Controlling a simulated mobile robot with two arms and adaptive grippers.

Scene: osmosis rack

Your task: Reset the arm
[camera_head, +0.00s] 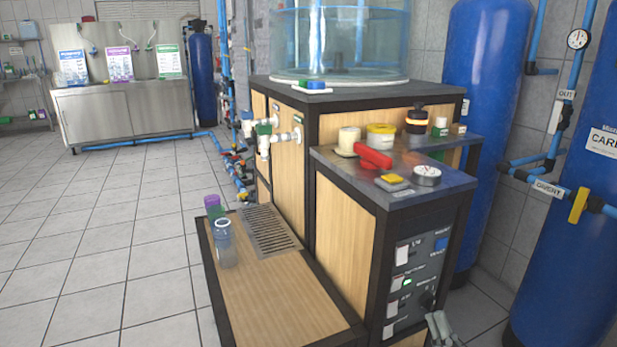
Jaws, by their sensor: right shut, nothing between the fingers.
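My right gripper (439,322) shows at the bottom edge of the head view, just right of the cabinet's front lower corner. Only its grey finger ends are in view; they are together with nothing between them. The rest of my right arm is out of the picture. I cannot tell whether the fingers touch the cabinet. My left gripper is not in view.
The wood-panelled cabinet (345,225) has a switch panel (420,270) near the gripper. A red-handled item (373,157), jars and a gauge (427,175) stand on top. Two bottles stand on the low wooden platform (265,300). Blue tanks (575,250) stand at right. Floor at left is clear.

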